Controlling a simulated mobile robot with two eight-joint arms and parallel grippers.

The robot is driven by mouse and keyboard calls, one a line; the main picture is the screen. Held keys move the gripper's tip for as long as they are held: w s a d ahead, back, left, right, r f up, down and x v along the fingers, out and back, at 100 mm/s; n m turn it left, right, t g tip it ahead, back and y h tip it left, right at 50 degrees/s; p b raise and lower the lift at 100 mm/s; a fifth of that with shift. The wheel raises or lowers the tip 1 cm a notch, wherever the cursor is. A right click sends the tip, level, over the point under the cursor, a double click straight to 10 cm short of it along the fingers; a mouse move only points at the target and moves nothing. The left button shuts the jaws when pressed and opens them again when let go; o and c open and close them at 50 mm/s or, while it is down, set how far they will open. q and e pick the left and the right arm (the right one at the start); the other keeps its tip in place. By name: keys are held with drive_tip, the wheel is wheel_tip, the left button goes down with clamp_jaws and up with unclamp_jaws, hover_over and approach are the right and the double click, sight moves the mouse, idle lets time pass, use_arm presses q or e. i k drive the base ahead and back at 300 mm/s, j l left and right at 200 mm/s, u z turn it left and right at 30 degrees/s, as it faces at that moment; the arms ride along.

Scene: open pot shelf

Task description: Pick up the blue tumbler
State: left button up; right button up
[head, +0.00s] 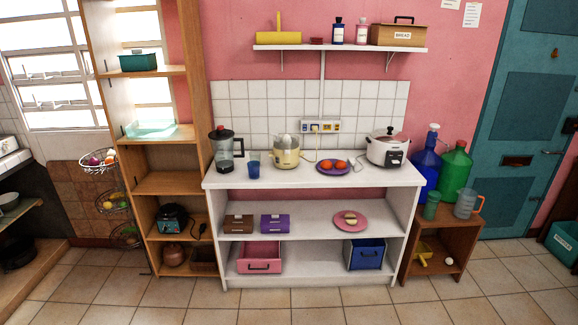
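The blue tumbler (254,169) stands upright on the white counter (300,181) near its left part. It is small and dark blue. The blender (225,150) stands just to its left and the cream juicer (286,152) to its right, both apart from it. Neither of my grippers shows in the head view.
The plate of tomatoes (333,167) and white rice cooker (388,148) stand further right on the counter. A wall shelf (340,48) hangs above. A tall wooden shelf (167,183) stands at left. The tiled floor (300,305) in front is clear.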

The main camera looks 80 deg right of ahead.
sight(254, 170)
drive_tip(key=z, duration=2.45)
